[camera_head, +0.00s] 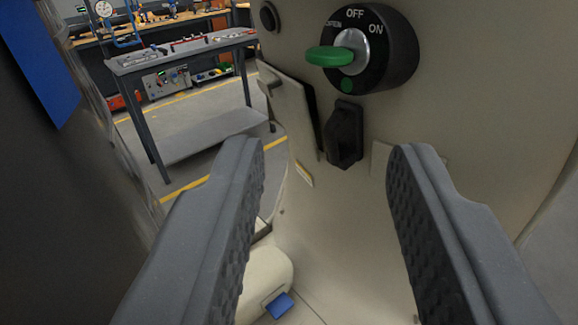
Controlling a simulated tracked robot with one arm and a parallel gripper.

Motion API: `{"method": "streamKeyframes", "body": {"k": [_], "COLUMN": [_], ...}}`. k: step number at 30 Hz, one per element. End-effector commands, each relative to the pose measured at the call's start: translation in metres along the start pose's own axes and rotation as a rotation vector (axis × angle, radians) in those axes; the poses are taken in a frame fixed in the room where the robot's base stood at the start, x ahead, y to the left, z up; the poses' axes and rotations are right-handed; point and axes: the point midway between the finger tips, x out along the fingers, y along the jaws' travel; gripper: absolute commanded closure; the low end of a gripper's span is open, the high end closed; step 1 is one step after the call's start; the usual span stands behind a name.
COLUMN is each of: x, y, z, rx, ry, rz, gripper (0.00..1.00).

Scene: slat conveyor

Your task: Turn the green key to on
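A green key (330,56) sits in a round black switch (392,62) with a silver centre, on a beige panel at the upper right. The switch face reads OFF at the top and ON at the right, with a partly unreadable word at the left. The key's handle sticks out to the left of the silver centre, roughly level in the picture. My gripper (325,150) is open and empty, its two grey ribbed fingers wide apart. In the picture the fingertips lie below the switch and the key; they do not touch the key.
A black latch-like fitting (344,134) is on the beige panel (480,110) below the switch. A dark surface stands close at the left. A grey workbench (180,62) and floor with yellow lines lie behind. A blue-tipped beige part (262,290) is low between the fingers.

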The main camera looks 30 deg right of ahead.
Motion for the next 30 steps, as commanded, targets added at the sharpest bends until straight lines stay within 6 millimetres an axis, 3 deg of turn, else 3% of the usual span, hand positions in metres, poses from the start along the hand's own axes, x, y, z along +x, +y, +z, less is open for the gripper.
{"method": "streamKeyframes", "body": {"k": [24, 30], "x": [0.104, 0.122], "y": [0.010, 0.010], "z": [0.000, -0.001], "rx": [0.000, 0.000], "ry": [0.000, 0.001], "rz": [0.013, 0.014], "gripper": [0.65, 0.65]}}
